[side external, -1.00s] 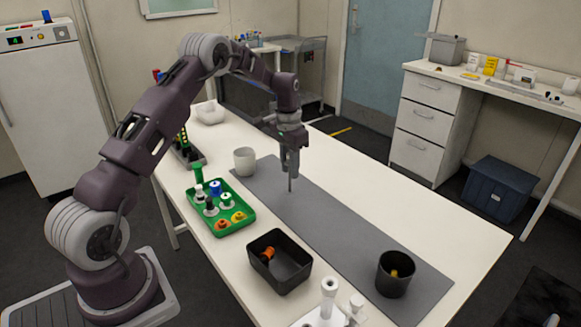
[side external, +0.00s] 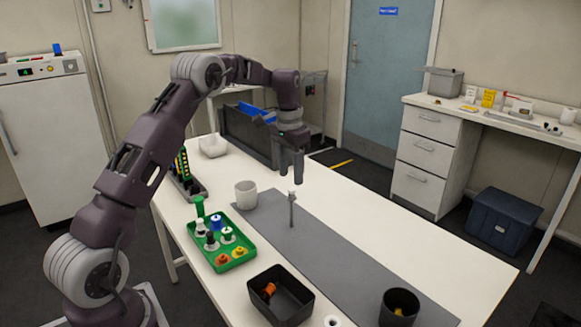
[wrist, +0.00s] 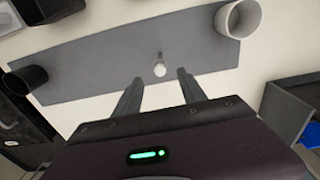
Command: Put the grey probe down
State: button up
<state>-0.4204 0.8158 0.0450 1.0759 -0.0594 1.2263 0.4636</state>
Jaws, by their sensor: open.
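The grey probe (side external: 291,209) stands upright on the grey mat (side external: 330,257), with its wider light-grey head at the top. In the wrist view the probe's head (wrist: 160,70) shows from above, beyond the fingertips and between their lines. My gripper (side external: 291,180) is open and empty, above and slightly behind the probe, apart from it. In the wrist view my gripper (wrist: 160,76) has its two fingers spread with a clear gap between them.
A white cup (side external: 246,194) stands at the mat's far left end and a black cup (side external: 399,306) at its near end. A green tray (side external: 223,262) with several coloured-capped items and a black bin (side external: 280,299) holding an orange item stand left of the mat. The table's right side is clear.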

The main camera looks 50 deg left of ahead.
notch_tip(320, 180, up, 2)
jog(key=shift+r, duration=0.25)
jog(key=s+d+r+t, duration=0.3)
jog(key=s+d+r, duration=1.1)
jog(key=s+d, duration=0.1)
jog(key=s+d+f+t, duration=0.1)
jog(key=s+d+f, duration=0.1)
jog(key=s, duration=0.7)
jog(key=s+d+f+t, duration=0.1)
jog(key=s+d+f, duration=0.2)
jog(key=s, duration=0.6)
jog(key=shift+s+d, duration=0.4)
jog(key=shift+d, duration=0.5)
